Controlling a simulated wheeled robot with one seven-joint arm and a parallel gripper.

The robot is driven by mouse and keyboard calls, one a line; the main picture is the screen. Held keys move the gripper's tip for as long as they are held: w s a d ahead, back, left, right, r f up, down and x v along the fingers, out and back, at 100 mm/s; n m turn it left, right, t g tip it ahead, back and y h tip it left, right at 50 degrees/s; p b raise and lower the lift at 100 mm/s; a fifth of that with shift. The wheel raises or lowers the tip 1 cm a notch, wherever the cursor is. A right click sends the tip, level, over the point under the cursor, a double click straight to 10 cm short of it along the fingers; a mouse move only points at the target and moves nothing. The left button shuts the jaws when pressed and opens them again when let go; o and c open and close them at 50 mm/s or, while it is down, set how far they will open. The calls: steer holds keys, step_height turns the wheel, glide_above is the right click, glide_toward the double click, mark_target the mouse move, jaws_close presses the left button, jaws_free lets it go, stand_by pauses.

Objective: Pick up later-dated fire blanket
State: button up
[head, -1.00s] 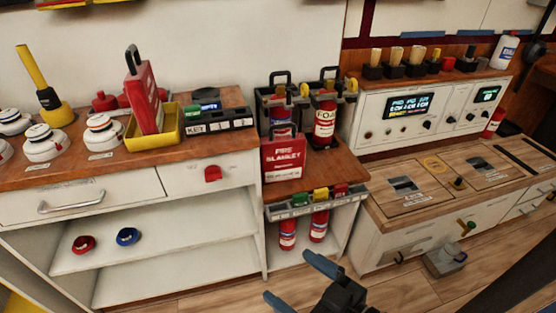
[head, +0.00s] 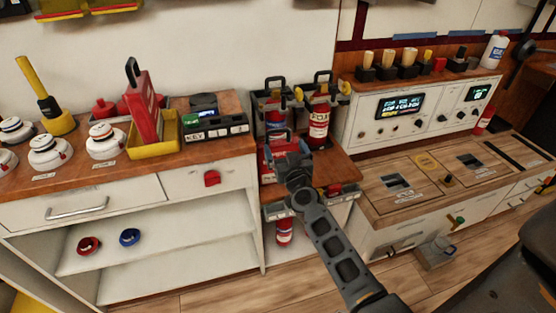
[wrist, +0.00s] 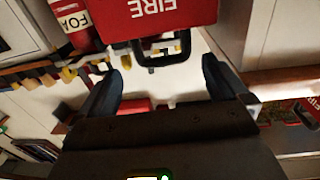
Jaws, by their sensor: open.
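A red fire blanket case (head: 265,168) with a black handle stands on the low middle wooden counter, mostly hidden behind my gripper. In the wrist view its red face (wrist: 175,10) shows "FIRE" upside down, with the black loop handle (wrist: 163,60) in line with the gap between my fingers. A second red fire blanket case (head: 144,108) with a black handle stands upright in a yellow tray (head: 168,146) on the left counter. My gripper (head: 290,147) is open and empty, close to the middle case's handle; contact cannot be told. No date is readable on either case.
Fire extinguishers, one marked FOAM (head: 318,120), stand in a holder right behind the middle case. A key box (head: 212,130) is to the left. A control panel (head: 410,110) stands to the right. Smoke detectors (head: 50,152) line the left counter.

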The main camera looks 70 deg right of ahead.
mark_target(278, 142)
steer(key=shift+b+x, duration=0.55)
steer(key=shift+x, duration=3.3)
steer(key=shift+w+a+f, duration=0.1)
steer(key=shift+w+f, duration=0.05)
steer(key=shift+c, duration=0.5)
steer(key=c, duration=1.5)
steer(key=shift+c, duration=0.2)
